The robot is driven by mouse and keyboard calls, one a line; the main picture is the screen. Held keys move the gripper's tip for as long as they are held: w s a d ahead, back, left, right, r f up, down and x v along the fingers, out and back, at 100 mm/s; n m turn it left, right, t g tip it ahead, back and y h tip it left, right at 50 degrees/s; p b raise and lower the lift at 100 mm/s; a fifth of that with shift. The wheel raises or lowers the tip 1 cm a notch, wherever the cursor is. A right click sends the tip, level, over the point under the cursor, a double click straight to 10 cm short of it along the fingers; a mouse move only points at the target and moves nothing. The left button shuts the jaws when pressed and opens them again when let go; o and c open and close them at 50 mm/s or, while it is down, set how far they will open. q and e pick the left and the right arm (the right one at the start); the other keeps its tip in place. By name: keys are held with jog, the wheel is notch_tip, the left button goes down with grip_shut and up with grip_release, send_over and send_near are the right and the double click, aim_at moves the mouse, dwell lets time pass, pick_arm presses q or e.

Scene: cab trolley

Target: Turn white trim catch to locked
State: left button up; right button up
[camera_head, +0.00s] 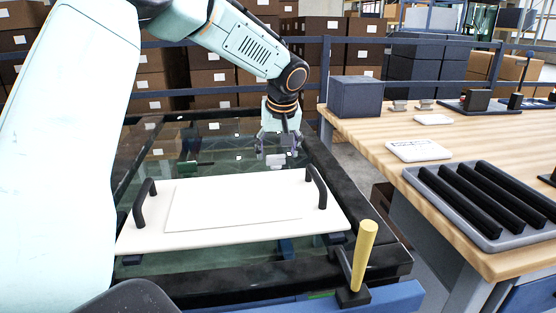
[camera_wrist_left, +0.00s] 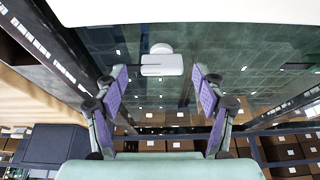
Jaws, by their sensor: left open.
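The white trim catch (camera_wrist_left: 162,65) shows in the left wrist view as a small white bar with a round part behind it, on the dark glass. It lies between the lines of my left gripper's fingers (camera_wrist_left: 160,78), which are spread apart and do not appear to touch it. In the head view my left gripper (camera_head: 280,150) points down over the glass behind the white panel (camera_head: 145,240), and the small white catch (camera_head: 276,161) shows just below it. Whether the catch is at locked cannot be told. My right gripper is not in view.
The white panel carries two black handles (camera_head: 145,203) and lies on the dark-framed glass. A yellow lever (camera_head: 363,255) stands at the front right corner. A wooden bench (camera_head: 360,130) at right holds a grey box (camera_head: 355,97) and a grooved tray (camera_head: 490,265). Blue rails and stacked cartons stand behind.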

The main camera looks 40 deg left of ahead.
pick_arm(q)
jog(key=shift+a+f, duration=0.3)
jog(key=shift+f, duration=0.2)
jog(key=shift+w+a+f, duration=0.1)
jog(key=shift+a+f, duration=0.05)
jog(key=shift+f, duration=0.1)
jog(key=shift+w+r, duration=0.1)
jog(key=shift+c, duration=1)
jog(key=c, duration=1)
